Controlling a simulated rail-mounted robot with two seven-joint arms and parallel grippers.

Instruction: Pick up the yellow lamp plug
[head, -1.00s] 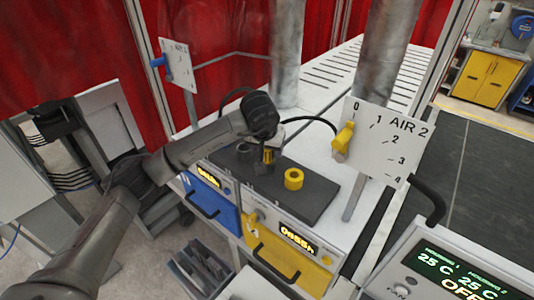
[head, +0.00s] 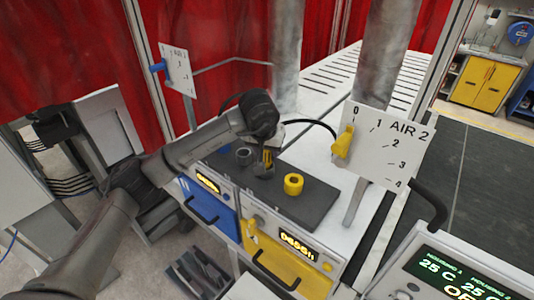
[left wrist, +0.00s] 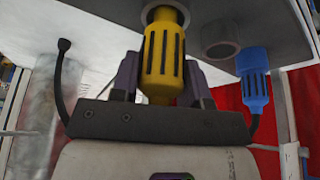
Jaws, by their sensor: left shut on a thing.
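The yellow lamp plug (left wrist: 163,62) has dark slots and sits between the fingers of my left gripper (left wrist: 163,84) in the left wrist view. The fingers are shut on it. Its far end meets a pale round collar (left wrist: 165,14); I cannot tell whether it is still inside. In the head view my left gripper (head: 266,160) is over the dark worktop, and the plug is small and partly hidden there. My right gripper is not in view.
A blue plug (left wrist: 254,82) and a grey ring (left wrist: 220,42) are beside the gripper. A yellow ring (head: 293,184) stands on the dark top (head: 310,203), right of my gripper. The AIR 2 panel (head: 390,145) and metal columns stand close by.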

